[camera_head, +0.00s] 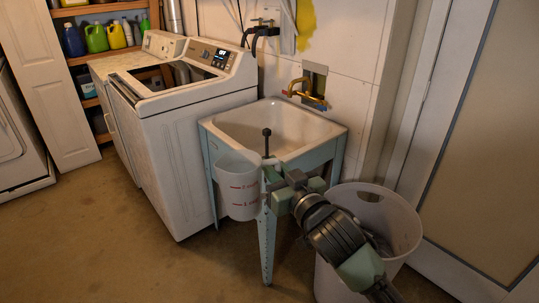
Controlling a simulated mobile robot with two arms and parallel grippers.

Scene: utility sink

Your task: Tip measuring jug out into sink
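The measuring jug (238,186) is translucent white with red marks. It is roughly upright in front of the sink's front left side, with its rim near the height of the sink's front edge. My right gripper (268,172) comes in from the lower right and meets the jug's right side, where it appears shut on the jug. The exact finger contact is hard to see. The jug's contents cannot be made out. The sink (318,141) is a white basin on pale blue-green legs, behind the gripper. My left gripper is not in view.
A brass faucet (306,94) is on the wall above the sink. A white washing machine (195,128) stands close on the left. A large pale bin (404,226) stands at the right, partly behind my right arm. Open floor lies at the front left.

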